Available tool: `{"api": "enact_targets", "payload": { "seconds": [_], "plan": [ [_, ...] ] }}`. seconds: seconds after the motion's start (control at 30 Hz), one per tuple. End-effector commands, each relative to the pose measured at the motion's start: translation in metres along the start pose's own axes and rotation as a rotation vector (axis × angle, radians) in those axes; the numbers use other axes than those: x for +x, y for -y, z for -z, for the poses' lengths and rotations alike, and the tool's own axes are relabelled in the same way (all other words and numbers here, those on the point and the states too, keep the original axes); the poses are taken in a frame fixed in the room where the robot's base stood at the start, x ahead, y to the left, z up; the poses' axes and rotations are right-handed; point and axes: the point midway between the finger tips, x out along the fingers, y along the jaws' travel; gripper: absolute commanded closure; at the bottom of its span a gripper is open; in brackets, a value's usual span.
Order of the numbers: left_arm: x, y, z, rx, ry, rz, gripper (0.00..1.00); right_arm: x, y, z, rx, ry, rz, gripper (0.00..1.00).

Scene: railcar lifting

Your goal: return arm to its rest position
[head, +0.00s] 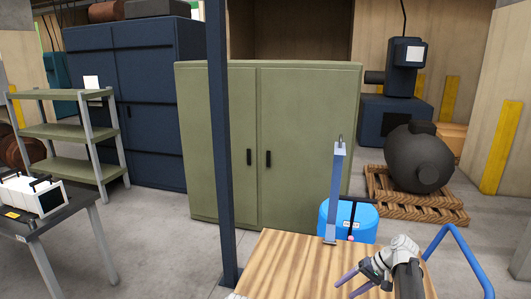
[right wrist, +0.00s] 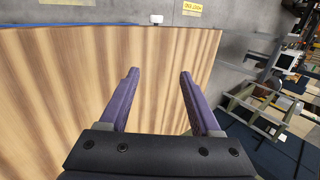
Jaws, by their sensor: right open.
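My right gripper (head: 346,286) is at the lower right of the head view, over the wood-topped table (head: 275,262). Its purple fingers are apart, with nothing between them. In the right wrist view the open gripper (right wrist: 159,75) points across the bare striped tabletop (right wrist: 60,100), and the fingers stand clear of any object. My right arm comes in from the bottom of the head view. My left arm and gripper are not in view.
A blue-grey upright bar (head: 337,190) stands at the table's far edge, before a blue container (head: 362,222). A blue rail (head: 465,262) curves at the right. A dark post (head: 220,150) rises left of the table. Green cabinets (head: 305,110) stand behind.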

Motion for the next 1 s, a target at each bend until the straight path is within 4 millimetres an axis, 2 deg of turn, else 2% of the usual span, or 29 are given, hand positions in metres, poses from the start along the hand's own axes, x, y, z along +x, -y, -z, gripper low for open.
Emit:
{"api": "enact_targets", "payload": {
  "seconds": [0.03, 0.2, 0.33, 0.5, 0.6, 0.7, 0.83, 1.0],
  "plan": [
    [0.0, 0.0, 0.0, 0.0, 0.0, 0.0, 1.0, 0.026, 0.021, -0.03, -0.046, 0.041, -0.058, 0.36],
    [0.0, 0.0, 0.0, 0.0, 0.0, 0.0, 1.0, 0.084, 0.061, -0.101, -0.184, 0.132, -0.259, 0.36],
    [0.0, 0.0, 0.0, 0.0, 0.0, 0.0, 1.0, 0.113, 0.081, -0.157, -0.307, 0.177, -0.409, 0.36],
    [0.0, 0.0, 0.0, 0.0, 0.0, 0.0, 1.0, 0.133, 0.093, -0.217, -0.461, 0.201, -0.582, 0.36],
    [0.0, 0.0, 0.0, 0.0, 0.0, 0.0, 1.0, 0.137, 0.096, -0.24, -0.533, 0.201, -0.655, 0.36],
    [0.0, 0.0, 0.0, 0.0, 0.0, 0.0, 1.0, 0.139, 0.098, -0.254, -0.582, 0.196, -0.704, 0.36],
    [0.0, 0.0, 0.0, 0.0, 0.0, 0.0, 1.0, 0.139, 0.099, -0.262, -0.614, 0.191, -0.736, 0.36],
    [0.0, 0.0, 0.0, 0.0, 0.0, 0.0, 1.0, 0.139, 0.099, -0.262, -0.619, 0.19, -0.743, 0.36]
  ]
}}
